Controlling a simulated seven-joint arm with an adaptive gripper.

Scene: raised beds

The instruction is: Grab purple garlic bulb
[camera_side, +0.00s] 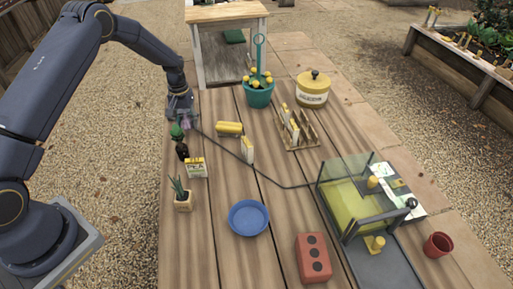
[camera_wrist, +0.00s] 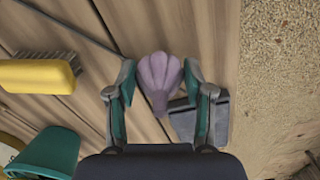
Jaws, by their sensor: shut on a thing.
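The purple garlic bulb (camera_wrist: 158,78) is pale purple with ribbed sides and shows between the two fingers of my gripper (camera_wrist: 159,82) in the wrist view. My gripper is shut on it, with a finger at each side of the bulb. In the side view my gripper (camera_side: 186,118) is low over the far left edge of the wooden table, and a small bit of purple (camera_side: 186,124) shows at its fingers. Most of the bulb is hidden there. I cannot tell whether the bulb touches the table.
A yellow brush (camera_side: 229,128) lies right of my gripper. A dark green item (camera_side: 176,131) and a seed packet (camera_side: 196,167) stand close in front. A thin dark line crosses the table (camera_side: 215,260). A teal bucket (camera_side: 259,95) stands farther right.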

